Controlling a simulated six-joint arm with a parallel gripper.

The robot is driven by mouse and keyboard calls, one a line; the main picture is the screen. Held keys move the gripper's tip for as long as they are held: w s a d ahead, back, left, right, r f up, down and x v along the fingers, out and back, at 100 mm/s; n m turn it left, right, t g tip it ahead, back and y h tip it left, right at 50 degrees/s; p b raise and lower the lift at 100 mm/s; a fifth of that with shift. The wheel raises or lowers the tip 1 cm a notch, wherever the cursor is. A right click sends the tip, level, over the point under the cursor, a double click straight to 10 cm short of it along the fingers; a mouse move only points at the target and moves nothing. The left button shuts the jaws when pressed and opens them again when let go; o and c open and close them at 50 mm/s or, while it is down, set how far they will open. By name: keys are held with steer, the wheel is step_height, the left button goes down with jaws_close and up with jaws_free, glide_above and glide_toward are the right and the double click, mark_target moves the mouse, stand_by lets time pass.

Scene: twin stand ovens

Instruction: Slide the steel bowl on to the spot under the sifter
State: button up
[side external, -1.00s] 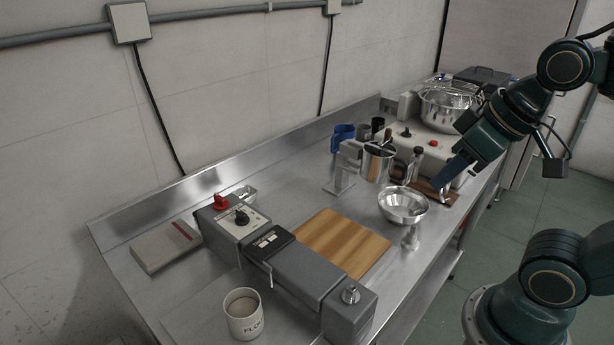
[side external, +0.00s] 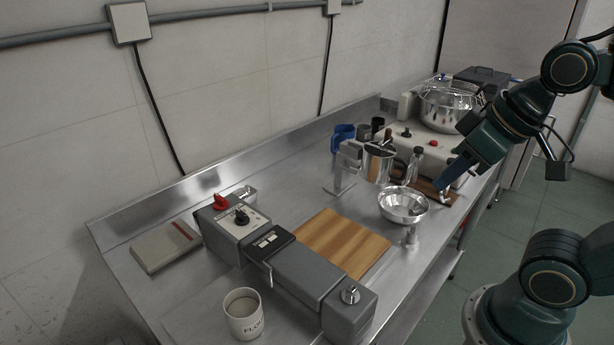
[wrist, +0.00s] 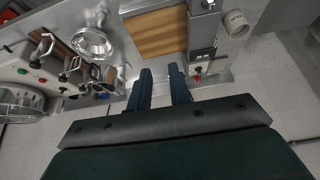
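The steel bowl (side external: 392,210) is shiny and wide-rimmed, upright on the steel counter to the right of the wooden board. It also shows in the wrist view (wrist: 92,42), up and left of my fingers. The sifter (side external: 377,166) is a metal cup on a stand, just behind the bowl and a little to its left. The bowl is in front of the sifter, not under it. My gripper (wrist: 159,69) is open, with an empty gap between its two blue fingers. In the side view my gripper (side external: 452,178) hangs right of the bowl, apart from it.
A wooden board (side external: 342,243) lies left of the bowl, beside a grey machine (side external: 310,273). A flour mug (side external: 243,316) stands at the front. A control box (side external: 420,145) and a large steel bowl (side external: 447,108) fill the back right.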

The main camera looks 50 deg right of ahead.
jaws_close()
steer(key=w+d+f+g+h, duration=0.1)
steer(key=w+d+f+g, duration=0.1)
steer(key=w+d+f, duration=0.3)
steer(key=w+d+f+g, duration=0.1)
steer(key=w+d+f, duration=0.1)
steer(key=d, duration=0.6)
steer(key=s+d+f+g+y, duration=0.1)
steer(key=s+d+f+g, duration=0.1)
steer(key=d+f, duration=0.9)
steer(key=shift+s+d+g, duration=0.3)
steer(key=shift+s+d, duration=0.2)
steer(key=shift+d, duration=0.7)
